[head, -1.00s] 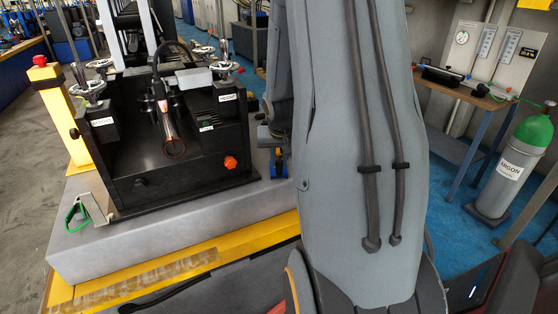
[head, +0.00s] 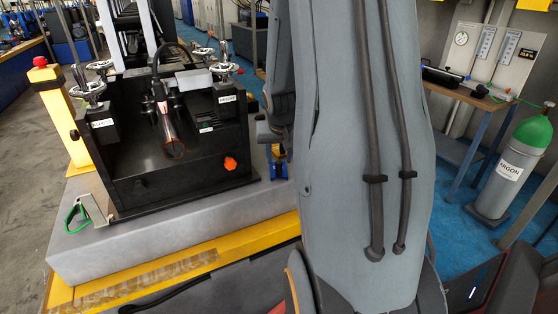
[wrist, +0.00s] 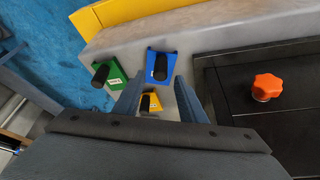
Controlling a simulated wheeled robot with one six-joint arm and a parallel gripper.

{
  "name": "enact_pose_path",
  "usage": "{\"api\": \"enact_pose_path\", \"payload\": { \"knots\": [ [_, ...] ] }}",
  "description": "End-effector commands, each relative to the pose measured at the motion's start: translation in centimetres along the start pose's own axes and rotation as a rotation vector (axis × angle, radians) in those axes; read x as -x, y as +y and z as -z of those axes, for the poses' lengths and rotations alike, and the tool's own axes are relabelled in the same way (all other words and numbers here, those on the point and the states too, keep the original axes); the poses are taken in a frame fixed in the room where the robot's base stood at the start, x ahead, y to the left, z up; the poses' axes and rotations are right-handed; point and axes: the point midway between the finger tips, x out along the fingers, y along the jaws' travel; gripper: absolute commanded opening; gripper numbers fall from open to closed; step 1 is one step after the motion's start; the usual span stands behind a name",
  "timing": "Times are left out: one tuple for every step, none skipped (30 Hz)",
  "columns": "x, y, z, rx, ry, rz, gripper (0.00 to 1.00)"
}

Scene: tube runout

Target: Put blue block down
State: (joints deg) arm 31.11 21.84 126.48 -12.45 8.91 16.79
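The blue block (wrist: 152,56), a blue piece with a black knob, rests on the grey ledge in the wrist view. My gripper (wrist: 158,82) is open. Its two fingers are apart, with the blue block's knob showing between and just beyond the tips; I see no contact. In the head view, part of the blue block (head: 278,168) shows at the ledge's right end, below my gripper (head: 268,135), which is partly hidden by my arm.
A green block (wrist: 113,73) lies left of the blue one. A yellow block (wrist: 154,103) shows between my fingers. A black machine with an orange knob (wrist: 267,87) stands close on the right. An argon cylinder (head: 507,165) stands at the far right.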

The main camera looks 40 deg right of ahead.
Motion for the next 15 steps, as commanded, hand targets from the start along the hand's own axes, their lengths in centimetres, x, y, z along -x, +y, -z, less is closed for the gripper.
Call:
{"api": "enact_pose_path", "payload": {
  "knots": [
    [1.0,0.0,0.1,-0.002,0.003,0.000,0.37],
    [1.6,0.0,0.1,-0.001,0.003,0.000,0.37],
    [2.3,0.0,0.1,-0.001,0.004,0.000,0.37],
    [2.8,0.0,0.1,-0.002,0.003,0.001,0.37],
    [3.3,0.0,0.1,-0.001,0.004,0.000,0.37],
    [3.9,0.0,0.1,-0.001,0.004,0.000,0.37],
    [4.4,0.0,0.1,-0.001,0.003,0.000,0.37],
    [4.9,0.0,0.1,-0.002,0.004,0.001,0.37],
    [5.5,0.0,0.1,-0.001,0.003,0.000,0.37],
    [6.0,0.0,0.1,0.000,0.003,0.000,0.37],
    [6.4,0.0,0.1,0.000,0.003,0.000,0.37],
    [7.0,0.0,0.0,-0.001,0.002,0.000,0.37],
    [7.3,0.0,0.0,-0.001,0.002,0.000,0.37],
    [7.7,0.0,0.0,-0.001,0.003,0.001,0.37],
    [8.1,0.0,0.0,-0.001,0.002,0.000,0.37]
  ]
}}
